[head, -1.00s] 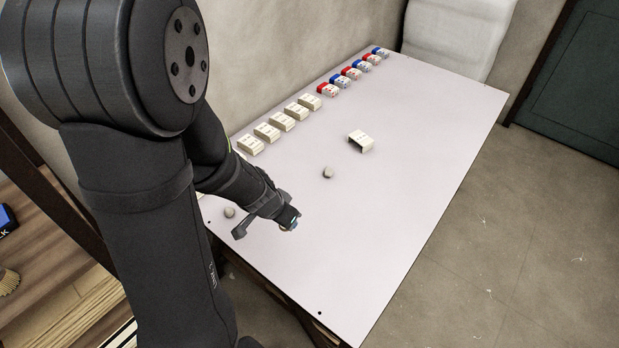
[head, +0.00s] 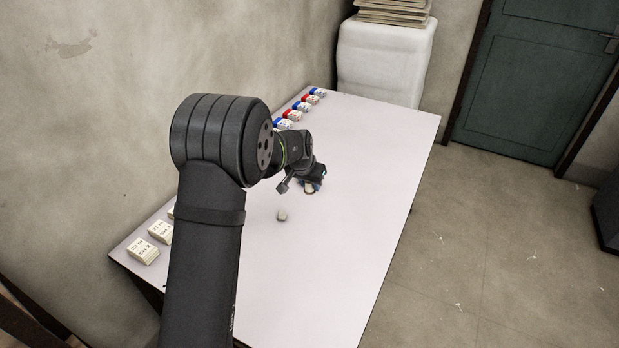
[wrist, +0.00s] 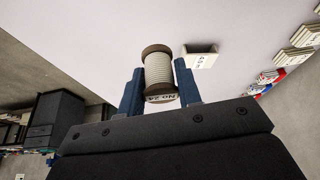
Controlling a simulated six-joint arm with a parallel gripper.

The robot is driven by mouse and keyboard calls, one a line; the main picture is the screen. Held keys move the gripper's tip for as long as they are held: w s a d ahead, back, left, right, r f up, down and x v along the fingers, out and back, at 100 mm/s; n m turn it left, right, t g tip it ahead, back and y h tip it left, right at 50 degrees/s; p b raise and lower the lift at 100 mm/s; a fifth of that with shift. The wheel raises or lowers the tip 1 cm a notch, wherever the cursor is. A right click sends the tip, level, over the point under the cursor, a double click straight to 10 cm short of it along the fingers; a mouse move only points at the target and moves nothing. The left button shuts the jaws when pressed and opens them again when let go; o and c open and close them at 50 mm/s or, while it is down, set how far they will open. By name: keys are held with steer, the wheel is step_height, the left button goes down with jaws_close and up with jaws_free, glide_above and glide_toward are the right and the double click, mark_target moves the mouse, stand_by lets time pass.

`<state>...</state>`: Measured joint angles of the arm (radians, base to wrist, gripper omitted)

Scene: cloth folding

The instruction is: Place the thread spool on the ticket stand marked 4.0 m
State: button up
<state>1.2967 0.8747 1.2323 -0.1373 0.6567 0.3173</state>
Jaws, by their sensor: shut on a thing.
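The thread spool (wrist: 158,72) has cream thread between brown ends and a paper label reading No 24. It sits between the two blue fingers of my gripper (wrist: 159,80), shut on it. A small white ticket stand (wrist: 201,57) with dark print is just beyond and right of the spool in the wrist view, apart from it in the picture. I cannot read its print for sure. In the head view my gripper (head: 312,178) is over the middle of the table, with a cream patch beside it that I cannot tell as spool or stand.
White ticket blocks (head: 144,251) and red and blue ones (head: 302,107) line the wall side. The right side of the table is clear.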

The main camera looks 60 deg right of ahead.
steer(key=s+d+r+n, duration=0.1)
steer(key=s+d, duration=0.2)
steer(key=d, duration=0.4)
steer(key=s+d+n, duration=0.1)
steer(key=s+d, duration=0.2)
steer(key=d, duration=0.3)
steer(key=shift+t, duration=0.3)
steer(key=w+d+f, duration=0.1)
steer(key=w+f, duration=0.1)
steer(key=w, duration=0.1)
steer(key=w+d+f, duration=0.1)
steer(key=w+f, duration=0.1)
steer(key=w, duration=0.2)
steer(key=w+d+f, duration=0.1)
steer(key=w+f, duration=0.1)
steer(key=w, duration=0.2)
steer(key=shift+w+d+f, duration=0.2)
steer(key=shift+f, duration=2.1)
steer(key=shift+f, duration=0.15)
steer(key=o, duration=0.9)
steer(key=shift+o, duration=0.2)
